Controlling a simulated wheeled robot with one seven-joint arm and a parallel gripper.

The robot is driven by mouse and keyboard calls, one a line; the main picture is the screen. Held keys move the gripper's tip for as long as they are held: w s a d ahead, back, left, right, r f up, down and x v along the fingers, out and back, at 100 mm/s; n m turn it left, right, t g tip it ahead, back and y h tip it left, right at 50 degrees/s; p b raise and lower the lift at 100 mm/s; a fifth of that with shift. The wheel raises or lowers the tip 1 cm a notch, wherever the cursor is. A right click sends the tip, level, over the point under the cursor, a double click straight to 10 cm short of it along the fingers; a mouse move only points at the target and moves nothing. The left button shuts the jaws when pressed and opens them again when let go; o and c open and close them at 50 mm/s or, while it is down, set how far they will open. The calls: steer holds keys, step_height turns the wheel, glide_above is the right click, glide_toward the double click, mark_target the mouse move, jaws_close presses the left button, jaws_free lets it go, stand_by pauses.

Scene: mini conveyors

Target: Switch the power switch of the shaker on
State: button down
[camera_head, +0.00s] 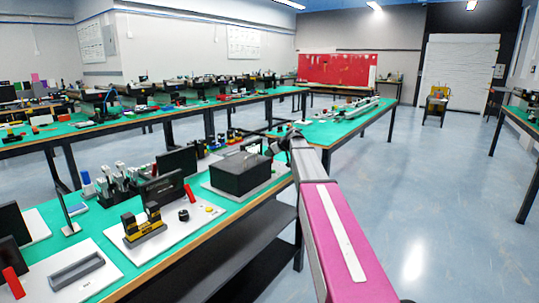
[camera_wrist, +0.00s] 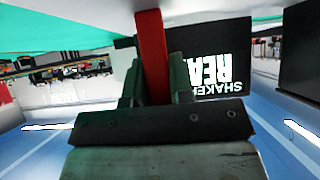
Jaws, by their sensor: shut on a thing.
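In the wrist view, my gripper (camera_wrist: 155,88) is shut around a long red lever (camera_wrist: 152,45), which I take to be the shaker's power switch. The lever runs up to the top of the picture, between the two dark green fingers. A black display (camera_wrist: 218,60) behind it shows upside-down white text, "SHAKER" and part of "REA"; the rest is hidden by a finger. In the head view, my arm reaches to a bench station with a black box (camera_head: 240,174) on a white base. My fingertips and the held lever are hidden there.
Other stations share the green bench, with red levers (camera_head: 190,193) and (camera_head: 14,283) and a yellow-black device (camera_head: 142,227). A dark panel (camera_wrist: 298,50) stands at the right in the wrist view. Open blue floor (camera_head: 450,200) lies right of the bench.

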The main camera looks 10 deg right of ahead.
steer(key=c, duration=1)
jaws_free()
steer(key=shift+s+d, duration=0.1)
steer(key=v, duration=1)
steer(key=shift+s+d+r, duration=0.2)
steer(key=shift+c, duration=0.3)
